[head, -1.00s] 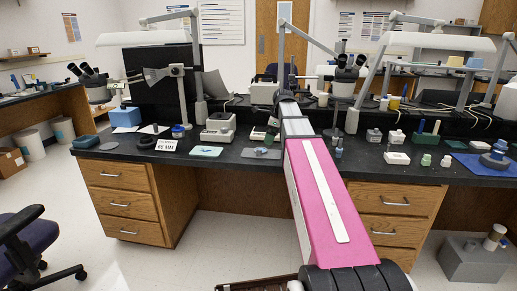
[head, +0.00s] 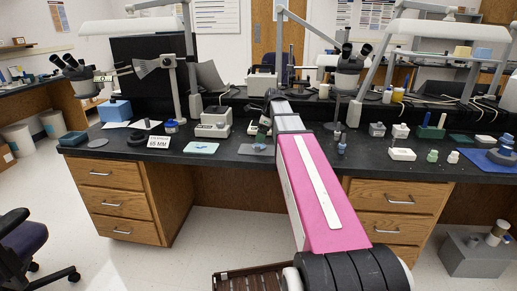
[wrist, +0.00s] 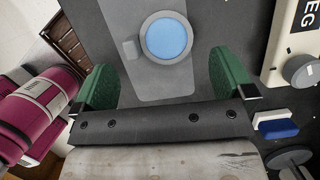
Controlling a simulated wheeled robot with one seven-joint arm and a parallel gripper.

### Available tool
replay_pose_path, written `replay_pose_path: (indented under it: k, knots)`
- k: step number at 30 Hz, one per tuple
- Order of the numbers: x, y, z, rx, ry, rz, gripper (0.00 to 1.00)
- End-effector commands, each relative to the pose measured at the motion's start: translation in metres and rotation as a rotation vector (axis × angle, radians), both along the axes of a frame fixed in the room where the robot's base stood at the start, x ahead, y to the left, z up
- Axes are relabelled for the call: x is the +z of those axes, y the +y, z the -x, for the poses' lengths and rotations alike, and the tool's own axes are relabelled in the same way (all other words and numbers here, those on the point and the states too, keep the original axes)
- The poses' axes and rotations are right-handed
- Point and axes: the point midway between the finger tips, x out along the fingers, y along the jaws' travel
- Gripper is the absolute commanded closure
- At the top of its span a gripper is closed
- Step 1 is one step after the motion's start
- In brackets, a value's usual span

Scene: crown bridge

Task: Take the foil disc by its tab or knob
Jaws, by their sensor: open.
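A round blue disc (wrist: 166,38) with a pale rim lies on a grey plate (wrist: 165,87) in the wrist view. A small grey block or tab (wrist: 130,48) shows at its left side. I take this as the foil disc, but cannot be sure. My gripper (wrist: 160,62) is open, with green fingers to the left and right of the disc and nothing held. In the head view the plate (head: 257,150) lies on the black bench, and my arm partly covers that area. The gap between fingertips and disc is hard to judge.
A white device (head: 213,122) stands left of the plate, and a pale green pad (head: 201,147) lies in front of it. A "65 MM" sign (head: 158,142) and a flat grey disc (head: 97,142) are farther left. Small bottles and boxes stand to the right.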

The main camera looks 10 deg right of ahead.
Motion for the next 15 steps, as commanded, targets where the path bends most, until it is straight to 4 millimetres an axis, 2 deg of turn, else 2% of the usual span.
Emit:
replay_pose_path:
  k: [5,12,15]
  knots:
    - [-0.012,0.004,-0.001,0.001,0.001,0.000,0.00]
    - [-0.042,0.013,-0.003,0.001,0.001,0.001,0.00]
    - [-0.049,0.015,-0.004,0.000,0.000,0.000,0.00]
